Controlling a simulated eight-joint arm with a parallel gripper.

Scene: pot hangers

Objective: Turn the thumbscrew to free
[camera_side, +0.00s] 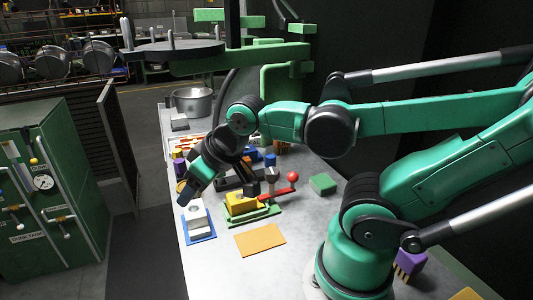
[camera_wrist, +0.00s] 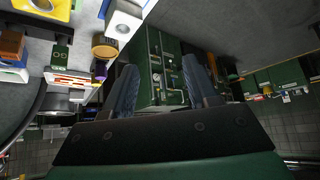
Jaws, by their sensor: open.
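No thumbscrew can be picked out with certainty. A pale block (camera_side: 195,218) with a round feature on top stands on a blue plate at the table's left edge. It also shows at the top of the wrist view (camera_wrist: 124,24). My gripper (camera_side: 186,187) hangs above and behind this block in the side view, where its fingers are hard to make out. In the wrist view its two dark fingers (camera_wrist: 163,85) are wide apart, with nothing between them. The block is apart from the fingers.
A yellow block (camera_side: 241,203) sits in a green fixture beside a red-knobbed lever (camera_side: 291,177). An orange plate (camera_side: 260,240) lies in front. A metal pot (camera_side: 193,101) stands at the back. A green cabinet (camera_side: 45,195) stands left, beyond a floor gap.

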